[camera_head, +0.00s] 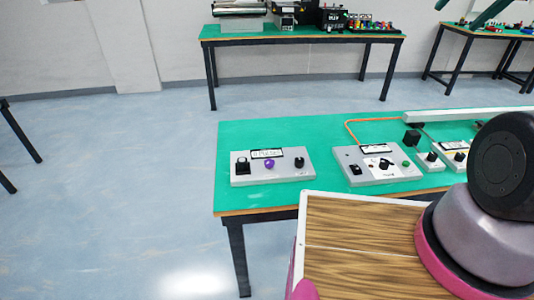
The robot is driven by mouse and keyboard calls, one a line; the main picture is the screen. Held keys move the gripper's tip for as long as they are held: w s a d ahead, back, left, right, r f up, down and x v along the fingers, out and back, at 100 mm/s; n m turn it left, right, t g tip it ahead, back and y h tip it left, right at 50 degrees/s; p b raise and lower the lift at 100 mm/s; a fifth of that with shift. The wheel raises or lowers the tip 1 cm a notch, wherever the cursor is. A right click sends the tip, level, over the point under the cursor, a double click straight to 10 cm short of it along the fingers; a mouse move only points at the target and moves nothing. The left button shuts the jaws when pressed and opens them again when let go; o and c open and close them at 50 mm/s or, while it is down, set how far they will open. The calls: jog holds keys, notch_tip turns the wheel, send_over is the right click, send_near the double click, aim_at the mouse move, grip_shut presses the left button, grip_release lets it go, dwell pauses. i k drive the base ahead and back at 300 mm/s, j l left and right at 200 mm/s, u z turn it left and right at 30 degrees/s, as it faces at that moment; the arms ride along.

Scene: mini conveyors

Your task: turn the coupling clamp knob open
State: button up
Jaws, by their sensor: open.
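I cannot tell which knob is the coupling clamp knob, as no label for it is readable. A grey control box (272,167) on the green table has a purple knob (269,164) and a black knob (299,162). A second grey box (356,178) has a black dial knob (384,164) on a white plate and a green button (406,163). To its right, a small grey box (427,166) carries a black knob (432,156), and a further box (447,163) carries another black knob (459,156). My gripper is not in view.
The green table (235,140) holds the boxes, with an orange cable (349,128) and a long pale bar (470,115) behind them. My arm's base covers the right foreground. Another green table (300,38) stands at the back. The floor at left is mostly clear.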

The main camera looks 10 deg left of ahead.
aim_at(269, 164)
jog(key=k+j+u, duration=0.1)
jog(key=u, duration=0.25)
jog(key=k+j+u, duration=0.1)
jog(key=j+u, duration=0.25)
jog(key=u, duration=0.35)
jog(key=k+j, duration=0.05)
jog(key=j, duration=0.05)
